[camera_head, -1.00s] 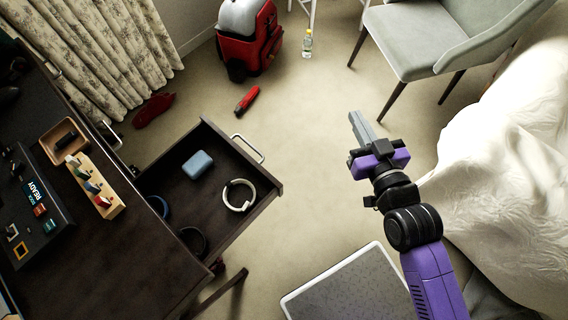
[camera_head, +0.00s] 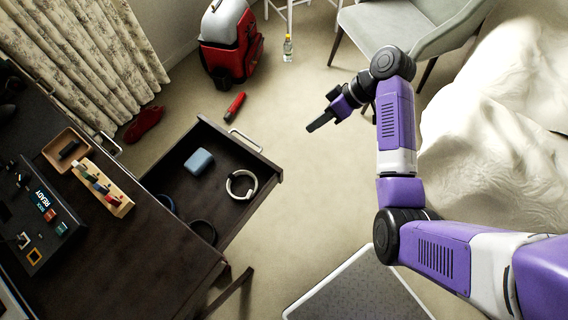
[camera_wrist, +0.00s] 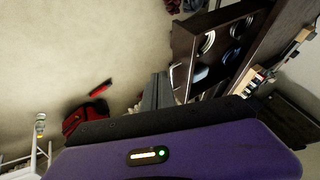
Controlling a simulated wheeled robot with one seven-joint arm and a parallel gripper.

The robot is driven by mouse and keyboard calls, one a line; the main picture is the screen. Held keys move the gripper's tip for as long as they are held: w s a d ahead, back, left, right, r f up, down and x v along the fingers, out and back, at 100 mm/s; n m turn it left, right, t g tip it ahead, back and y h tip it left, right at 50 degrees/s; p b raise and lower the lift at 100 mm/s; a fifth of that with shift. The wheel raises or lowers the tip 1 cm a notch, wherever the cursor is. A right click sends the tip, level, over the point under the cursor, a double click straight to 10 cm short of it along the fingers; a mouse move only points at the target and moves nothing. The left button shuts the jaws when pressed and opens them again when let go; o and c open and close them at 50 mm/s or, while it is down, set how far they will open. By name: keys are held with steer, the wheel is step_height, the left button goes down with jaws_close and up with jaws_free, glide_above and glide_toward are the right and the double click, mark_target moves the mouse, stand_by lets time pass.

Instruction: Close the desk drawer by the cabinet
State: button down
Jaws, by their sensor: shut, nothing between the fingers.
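The dark desk drawer (camera_head: 257,196) is pulled well out from the dark desk (camera_head: 140,243). It has a silver bar handle (camera_head: 246,140) on its front and holds a blue box (camera_head: 199,161), a white ring-shaped item (camera_head: 241,185) and dark rings. In the wrist view the open drawer (camera_wrist: 183,42) is at the upper right. My gripper (camera_head: 312,128) is shut and empty, above the floor to the right of the handle, pointing toward the drawer and apart from it. In the wrist view its fingers (camera_wrist: 158,90) point toward the drawer side.
A red backpack (camera_head: 228,45), bottle (camera_head: 288,47) and red object (camera_head: 235,106) are on the floor at the back. A grey chair (camera_head: 400,28) and white bedding (camera_head: 500,120) are at the right. Open carpet lies between drawer and arm.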

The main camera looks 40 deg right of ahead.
mark_target(232, 229)
steer(key=s+a+f+n+g+p, duration=0.1)
steer(key=a+f, duration=0.7)
steer(key=a, duration=0.2)
steer(key=shift+a+y, duration=0.25)
steer(key=shift+y, duration=0.05)
steer(key=shift+s, duration=0.1)
steer(key=s+a+p, duration=0.2)
steer(key=a, duration=0.5)
steer(key=s+a+p, duration=0.2)
steer(key=s+a, duration=0.1)
steer(key=a, duration=0.5)
steer(key=s+a+p, duration=0.2)
steer(key=a, duration=0.5)
steer(key=shift+s+a, duration=0.15)
steer(key=shift+a, duration=0.2)
